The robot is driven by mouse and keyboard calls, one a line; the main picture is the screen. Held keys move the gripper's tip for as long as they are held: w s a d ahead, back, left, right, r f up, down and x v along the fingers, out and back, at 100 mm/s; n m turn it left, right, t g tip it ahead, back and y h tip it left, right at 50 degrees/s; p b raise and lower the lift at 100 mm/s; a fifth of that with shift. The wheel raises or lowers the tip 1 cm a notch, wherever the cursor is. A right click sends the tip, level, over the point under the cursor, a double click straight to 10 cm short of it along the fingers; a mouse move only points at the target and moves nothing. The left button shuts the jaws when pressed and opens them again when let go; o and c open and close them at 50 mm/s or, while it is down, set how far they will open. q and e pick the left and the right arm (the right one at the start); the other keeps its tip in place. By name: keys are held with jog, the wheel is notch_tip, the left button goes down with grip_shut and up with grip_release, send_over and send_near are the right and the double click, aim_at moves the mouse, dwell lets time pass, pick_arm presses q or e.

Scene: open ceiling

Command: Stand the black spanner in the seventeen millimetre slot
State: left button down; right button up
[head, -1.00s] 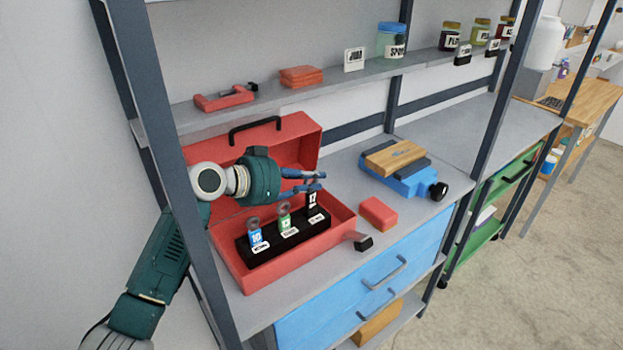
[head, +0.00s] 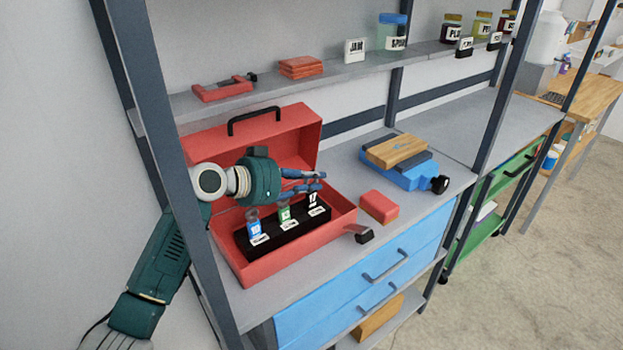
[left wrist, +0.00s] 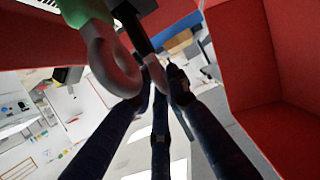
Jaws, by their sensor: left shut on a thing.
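The black spanner (head: 313,200), with a white 17 on it, is upright at the right-hand end of the black rack (head: 272,246) in the red toolbox (head: 250,275). Its lower end seems to be in or at that slot; I cannot tell how deep. My left gripper (head: 318,181) is shut on the spanner's top end. In the left wrist view, its fingers (left wrist: 158,88) close around the dark shaft and grey ring of the spanner (left wrist: 156,72). My right gripper is not in view.
A blue spanner (head: 253,228) and a green spanner (head: 284,214) stand in the rack's other slots. The toolbox lid (head: 290,140) is open behind. A red block (head: 379,207), a small black block (head: 364,234) and a blue vise (head: 405,177) are to the right.

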pick_arm(q)
jog(key=shift+f+b, duration=0.55)
jog(key=shift+f, duration=0.25)
jog(key=c, duration=1.6)
grip_release()
jog(key=shift+f, duration=0.1)
jog(key=shift+s, duration=0.1)
jog(key=shift+a, duration=0.1)
jog(key=v, duration=1.2)
